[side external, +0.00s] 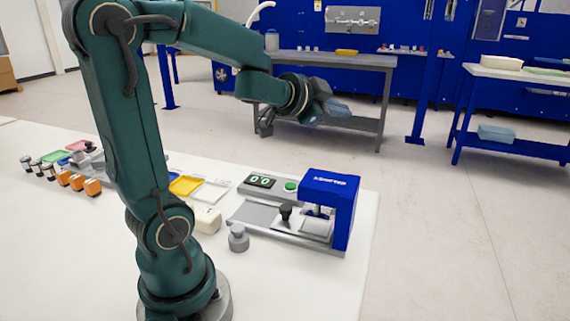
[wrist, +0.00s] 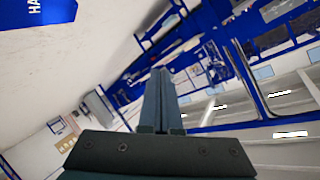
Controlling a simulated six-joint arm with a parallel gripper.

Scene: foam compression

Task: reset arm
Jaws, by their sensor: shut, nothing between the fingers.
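My gripper (side external: 335,107) is held high in the air above the far side of the white table, pointing to the right in the side view. In the wrist view its two fingers (wrist: 160,75) lie together, with nothing between them. The blue press (side external: 328,186) stands upright on the table, below and apart from my gripper. A black-knobbed part (side external: 285,212) sits on the press's grey base. A display box (side external: 262,183) with green digits and a green button stands behind the base.
The white table (side external: 80,270) holds several orange blocks (side external: 77,182), a yellow tray (side external: 186,185), a white block (side external: 207,220) and a grey knobbed weight (side external: 238,238). Grey (side external: 340,60) and blue-legged benches (side external: 520,72) stand beyond. The air around my gripper is clear.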

